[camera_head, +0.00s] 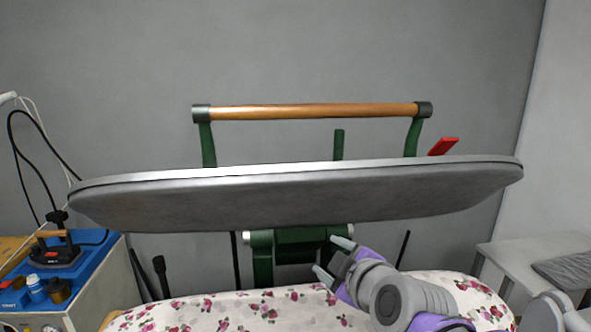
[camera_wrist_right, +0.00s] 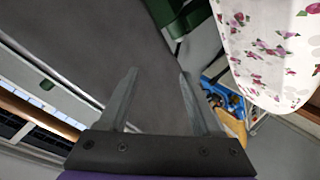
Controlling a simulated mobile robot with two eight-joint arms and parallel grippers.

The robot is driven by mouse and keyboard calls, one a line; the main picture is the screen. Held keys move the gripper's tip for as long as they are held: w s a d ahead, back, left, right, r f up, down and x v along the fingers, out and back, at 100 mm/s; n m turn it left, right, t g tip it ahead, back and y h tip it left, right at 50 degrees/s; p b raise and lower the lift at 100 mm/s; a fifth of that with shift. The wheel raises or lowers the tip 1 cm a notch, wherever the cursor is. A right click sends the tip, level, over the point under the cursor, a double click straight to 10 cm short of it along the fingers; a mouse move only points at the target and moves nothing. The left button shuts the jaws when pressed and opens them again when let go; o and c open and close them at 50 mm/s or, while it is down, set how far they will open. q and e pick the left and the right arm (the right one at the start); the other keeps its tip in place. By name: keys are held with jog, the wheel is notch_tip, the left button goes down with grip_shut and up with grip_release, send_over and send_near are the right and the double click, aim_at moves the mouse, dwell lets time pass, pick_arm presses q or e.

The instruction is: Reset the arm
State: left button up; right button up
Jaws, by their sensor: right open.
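My right gripper (camera_head: 332,258) is open and empty in the head view. It is in front of the raised grey press plate's lower edge, above the flowered ironing board. In the right wrist view its two fingers (camera_wrist_right: 158,95) stand apart with nothing between them. My right arm comes in from the lower right. My left gripper shows in neither view.
The grey press plate (camera_head: 290,200) has a wooden handle bar (camera_head: 315,111) above it. The flowered board (camera_head: 240,310) lies below. An iron (camera_head: 55,252) sits on a blue tray (camera_head: 100,250) at left. A grey table (camera_head: 530,247) stands at right.

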jog(key=s+d+f+m+g+h, duration=0.1)
jog(key=s+d+f+m+g, duration=0.1)
jog(key=s+f, duration=0.5)
jog(key=s+d+f+m+g+h, duration=0.1)
jog(key=s+d+f+m+g, duration=0.2)
jog(key=f, duration=1.2)
jog(key=s+d+f+m+g+h, duration=0.2)
jog(key=s+d+f+m, duration=0.4)
jog(key=s+f, duration=0.5)
jog(key=shift+s+f+m+g, duration=0.4)
jog(key=shift+f+m, duration=0.1)
jog(key=shift+m, duration=0.7)
